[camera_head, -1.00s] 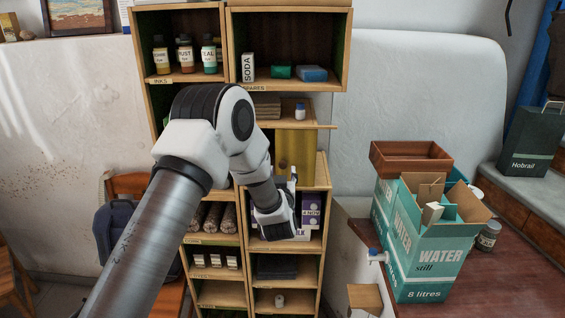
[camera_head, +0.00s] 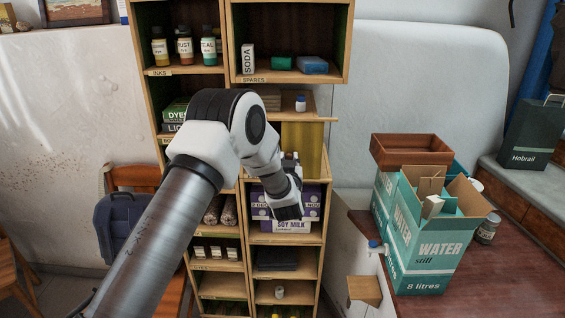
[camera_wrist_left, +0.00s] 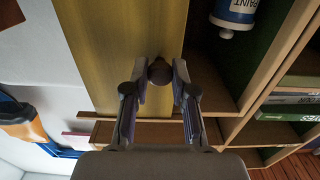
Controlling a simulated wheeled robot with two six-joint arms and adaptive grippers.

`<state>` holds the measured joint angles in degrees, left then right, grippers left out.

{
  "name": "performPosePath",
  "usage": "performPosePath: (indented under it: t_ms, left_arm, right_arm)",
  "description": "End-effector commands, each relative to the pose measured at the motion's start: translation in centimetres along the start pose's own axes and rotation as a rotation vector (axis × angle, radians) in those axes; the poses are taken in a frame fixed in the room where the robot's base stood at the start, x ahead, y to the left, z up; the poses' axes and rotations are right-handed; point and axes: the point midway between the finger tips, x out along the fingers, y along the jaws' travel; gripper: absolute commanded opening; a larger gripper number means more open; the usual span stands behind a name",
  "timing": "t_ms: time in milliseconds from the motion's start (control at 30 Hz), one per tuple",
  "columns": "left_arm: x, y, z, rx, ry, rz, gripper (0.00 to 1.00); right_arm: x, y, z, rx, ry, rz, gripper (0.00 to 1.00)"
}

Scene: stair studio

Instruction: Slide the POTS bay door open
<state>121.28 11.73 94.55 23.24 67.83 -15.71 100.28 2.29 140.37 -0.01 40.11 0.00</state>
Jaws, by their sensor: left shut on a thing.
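In the head view a tall olive-yellow door panel (camera_head: 308,148) stands in the middle of the shelf unit, partly behind my left arm. No POTS label is readable. My left gripper (camera_head: 290,161) is at the panel, its fingers mostly hidden by the arm. In the left wrist view the panel (camera_wrist_left: 120,45) fills the upper middle. Both fingers of my left gripper (camera_wrist_left: 159,80) are closed around a dark round knob (camera_wrist_left: 160,70) on its face. To the right of the panel is an open shelf space with a paint container (camera_wrist_left: 235,14). My right gripper is not seen.
Soy milk cartons (camera_head: 292,226) stand in the bay below the panel. A small white bottle (camera_head: 300,104) stands on the shelf above it. A table on the right holds a water carton (camera_head: 430,250) and a brown tray (camera_head: 411,150).

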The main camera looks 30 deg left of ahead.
Motion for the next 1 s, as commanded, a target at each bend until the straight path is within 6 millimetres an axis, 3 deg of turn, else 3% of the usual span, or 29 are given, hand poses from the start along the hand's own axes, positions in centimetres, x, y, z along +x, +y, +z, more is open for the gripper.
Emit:
performPosePath:
  t_ms: [100, 300, 667, 700, 767, 1000]
  left_arm:
    - [0.0, 3.3, 0.4, 0.002, 0.007, 0.007, 0.00]
    - [0.0, 7.4, 0.2, 0.000, 0.005, 0.003, 0.00]
    - [-0.1, 8.2, 0.0, -0.001, 0.000, 0.002, 0.00]
    - [-0.1, 8.2, 0.0, -0.001, 0.000, 0.001, 0.32]
    - [-0.1, 8.2, 0.0, -0.001, 0.000, 0.001, 0.51]
    - [-0.1, 8.1, 0.0, -0.001, 0.001, 0.001, 0.51]
  right_arm:
    - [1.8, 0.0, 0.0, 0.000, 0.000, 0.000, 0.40]
    - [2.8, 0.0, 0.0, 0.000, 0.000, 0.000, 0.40]
    - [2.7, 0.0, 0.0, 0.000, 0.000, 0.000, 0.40]
    - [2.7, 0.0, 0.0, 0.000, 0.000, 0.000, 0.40]
    - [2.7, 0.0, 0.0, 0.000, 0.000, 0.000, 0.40]
    - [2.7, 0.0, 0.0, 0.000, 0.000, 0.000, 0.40]
